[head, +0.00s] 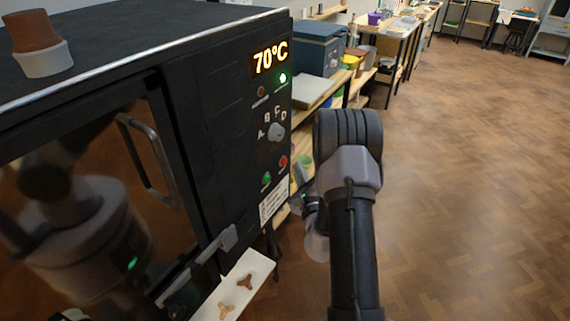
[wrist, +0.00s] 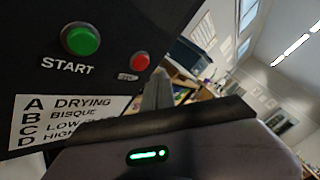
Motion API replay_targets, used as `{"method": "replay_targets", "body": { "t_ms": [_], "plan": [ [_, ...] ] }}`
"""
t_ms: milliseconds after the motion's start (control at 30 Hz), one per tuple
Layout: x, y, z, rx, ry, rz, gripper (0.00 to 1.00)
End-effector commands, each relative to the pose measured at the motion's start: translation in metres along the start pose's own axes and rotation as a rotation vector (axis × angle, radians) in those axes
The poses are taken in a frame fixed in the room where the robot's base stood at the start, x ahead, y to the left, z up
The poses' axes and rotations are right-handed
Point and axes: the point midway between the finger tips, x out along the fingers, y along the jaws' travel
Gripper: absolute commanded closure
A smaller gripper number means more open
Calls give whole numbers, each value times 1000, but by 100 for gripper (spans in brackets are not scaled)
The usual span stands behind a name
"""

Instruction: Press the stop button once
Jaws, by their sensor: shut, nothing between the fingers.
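The red stop button (head: 283,162) is on the lower right of the black kiln's front panel. It also shows in the wrist view (wrist: 140,61), above a small label that is too small to read clearly. The green START button (head: 266,178) is to its left, larger in the wrist view (wrist: 80,39). My gripper (wrist: 158,74) is shut and empty; its fingertips appear just below and right of the red button. I cannot tell whether they touch the panel. In the head view my arm hides most of the gripper.
The kiln display (head: 270,58) reads 70°C, with a lit green lamp (head: 283,78) below it. A dial (head: 276,131) marked A to D sits above the buttons. A white shelf (head: 255,266) holds small tripod stilts. Open wood floor (head: 460,200) lies right.

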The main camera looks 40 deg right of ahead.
Motion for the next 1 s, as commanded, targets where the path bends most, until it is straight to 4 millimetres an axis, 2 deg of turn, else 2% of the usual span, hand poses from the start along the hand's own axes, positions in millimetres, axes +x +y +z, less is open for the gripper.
{"method": "replay_targets", "body": {
  "t_ms": [400, 1000],
  "plan": [
    [-26, -18, -20, 1, 0, 0, 100],
    [-27, -19, -20, 1, 0, 1, 100]
  ]
}}
